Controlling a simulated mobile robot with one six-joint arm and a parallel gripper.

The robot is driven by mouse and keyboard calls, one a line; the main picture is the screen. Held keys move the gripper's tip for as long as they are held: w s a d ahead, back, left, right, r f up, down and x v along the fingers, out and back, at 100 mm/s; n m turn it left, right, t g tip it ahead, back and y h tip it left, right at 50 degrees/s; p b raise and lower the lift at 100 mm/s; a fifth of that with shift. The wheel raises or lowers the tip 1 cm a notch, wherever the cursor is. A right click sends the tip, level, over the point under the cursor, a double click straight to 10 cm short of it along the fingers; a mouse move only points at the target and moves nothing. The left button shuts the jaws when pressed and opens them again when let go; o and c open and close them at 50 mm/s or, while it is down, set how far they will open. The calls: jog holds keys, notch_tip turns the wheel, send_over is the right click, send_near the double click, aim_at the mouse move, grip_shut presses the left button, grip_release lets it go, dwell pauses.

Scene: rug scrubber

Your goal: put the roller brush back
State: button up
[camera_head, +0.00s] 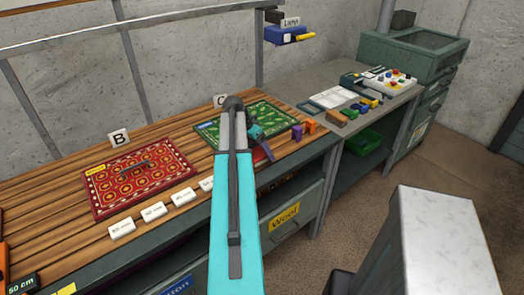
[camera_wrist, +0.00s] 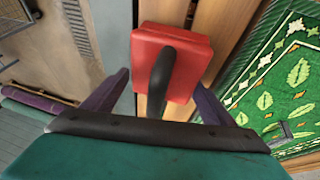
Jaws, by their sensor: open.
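A red block-shaped tool with a black arched handle (camera_wrist: 146,38) lies on the wooden slats in the wrist view. I cannot tell whether it is the roller brush. My gripper (camera_wrist: 160,84) is open, its two purple fingers on either side of the tool's handle. Whether they touch it is unclear. In the head view my gripper (camera_head: 262,146) is over the bench's front edge, beside the green rug (camera_head: 279,113), and my arm hides part of the area. No other roller-shaped brush can be made out.
The red rug (camera_head: 105,190) lies on the slatted bench (camera_head: 45,238), with several white blocks (camera_head: 153,211) along its front. A control panel (camera_head: 390,77) is on the right-hand table.

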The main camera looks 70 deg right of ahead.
jog(key=shift+w+d+f, duration=0.1)
jog(key=shift+w+f, duration=0.05)
jog(key=shift+w, duration=0.05)
jog(key=shift+w+d+r+p, duration=0.15)
jog(key=shift+r+p, duration=0.25)
jog(key=shift+r, duration=0.2)
jog(key=b+v, duration=0.2)
jog(key=v, duration=1)
jog(key=shift+s+b, duration=0.3)
jog(key=shift+b, duration=0.05)
